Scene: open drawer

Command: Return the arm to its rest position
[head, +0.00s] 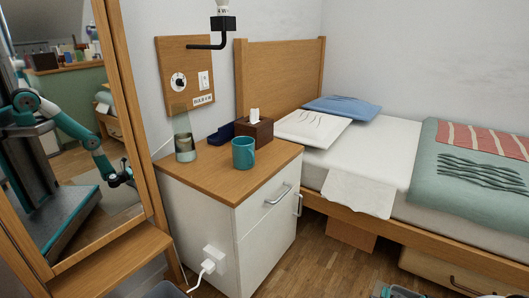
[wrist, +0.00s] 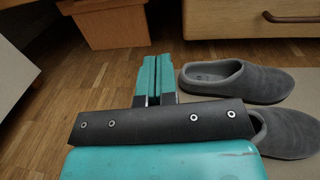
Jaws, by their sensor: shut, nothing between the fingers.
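My gripper (wrist: 157,72) shows in the wrist view with its two teal fingers side by side and nothing between them. It is over the wooden floor, and the grey slippers (wrist: 235,80) are just to its right in the picture. In the head view only a teal and grey piece, apparently of my arm, shows at the bottom edge; the fingers are not visible there. A mirror (head: 75,160) at the left of the head view reflects my arm, bent, with its end hanging low.
A white nightstand (head: 265,240) holds a teal mug (head: 243,153), a tissue box (head: 262,133) and a glass (head: 184,148). A bed (head: 380,160) with an underbed drawer (head: 455,275) stands right.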

